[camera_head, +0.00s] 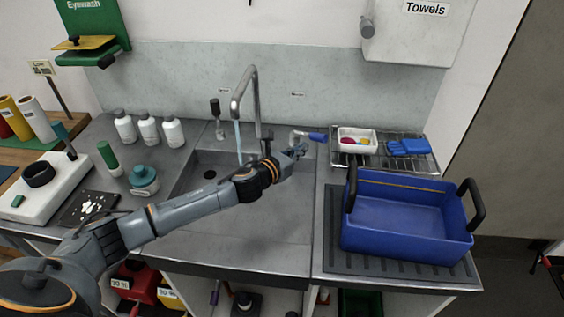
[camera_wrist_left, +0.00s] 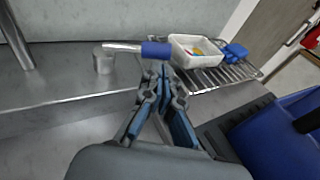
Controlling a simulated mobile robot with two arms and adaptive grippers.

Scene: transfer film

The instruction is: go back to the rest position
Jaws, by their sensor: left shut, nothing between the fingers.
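My left gripper (camera_head: 297,151) is shut and empty above the right part of the sink, close to the faucet lever. In the left wrist view the fingers (camera_wrist_left: 163,72) meet at their tips just in front of the lever's blue handle (camera_wrist_left: 156,49); I cannot tell whether they touch it. In the head view the blue handle (camera_head: 318,137) lies just right of the fingers. Water runs from the curved faucet (camera_head: 246,88) into the sink (camera_head: 205,172). My right gripper is in neither view.
A blue crate (camera_head: 405,243) with black handles stands on a ribbed mat at right. Behind it a wire rack (camera_head: 380,152) holds a white tray (camera_head: 345,148) and blue gloves (camera_head: 409,147). White bottles (camera_head: 148,131) and a teal-capped jar (camera_head: 143,180) stand left of the sink.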

